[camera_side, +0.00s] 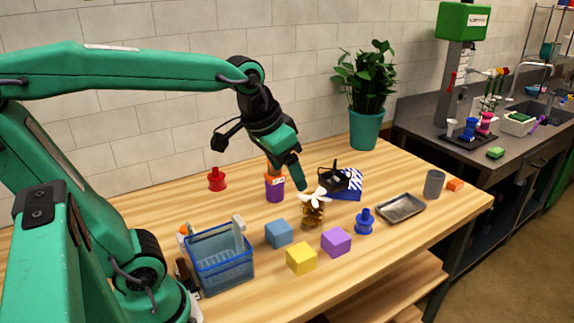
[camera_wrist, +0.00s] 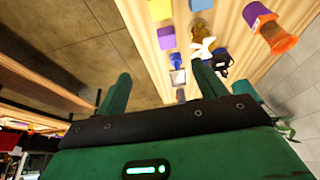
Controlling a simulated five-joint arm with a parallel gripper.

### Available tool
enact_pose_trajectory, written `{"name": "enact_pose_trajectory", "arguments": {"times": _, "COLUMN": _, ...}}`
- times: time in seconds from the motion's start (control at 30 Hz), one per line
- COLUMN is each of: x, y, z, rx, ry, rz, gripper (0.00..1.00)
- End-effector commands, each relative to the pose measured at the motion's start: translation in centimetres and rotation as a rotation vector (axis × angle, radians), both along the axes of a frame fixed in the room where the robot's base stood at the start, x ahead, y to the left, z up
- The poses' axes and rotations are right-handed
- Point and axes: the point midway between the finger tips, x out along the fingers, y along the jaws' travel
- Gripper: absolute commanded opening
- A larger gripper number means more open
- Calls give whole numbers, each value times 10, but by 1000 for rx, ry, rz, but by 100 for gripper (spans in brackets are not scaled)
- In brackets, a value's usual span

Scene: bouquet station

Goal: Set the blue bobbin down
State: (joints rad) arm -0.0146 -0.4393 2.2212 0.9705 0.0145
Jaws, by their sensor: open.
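The blue bobbin (camera_side: 364,222) stands upright on the wooden table, left of the metal tray, with nothing gripping it. In the wrist view, a small blue shape that looks like the bobbin (camera_wrist: 175,60) shows beyond the fingers. My gripper (camera_side: 297,186) points down above the table, left of the bobbin and apart from it, close to a brown jar with a white flower-like top (camera_side: 313,210). In the wrist view my gripper (camera_wrist: 161,78) has its two green fingers wide apart, with nothing between them.
Yellow (camera_side: 301,259), purple (camera_side: 336,242) and blue (camera_side: 279,233) cubes lie in front. A blue basket (camera_side: 222,262) is at left, a red bobbin (camera_side: 217,180) behind. The metal tray (camera_side: 400,208) and grey cup (camera_side: 433,184) are at right.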

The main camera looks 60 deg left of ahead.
Motion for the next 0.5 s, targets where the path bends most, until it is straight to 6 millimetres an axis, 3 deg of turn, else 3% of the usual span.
{"name": "enact_pose_trajectory", "arguments": {"times": 0.23, "x": -49, "y": -3, "z": -17, "rx": -3, "ry": -68, "rz": -2, "gripper": 70}}
{"name": "enact_pose_trajectory", "arguments": {"times": 0.5, "x": -71, "y": -4, "z": -31, "rx": -6, "ry": -102, "rz": -2, "gripper": 70}}
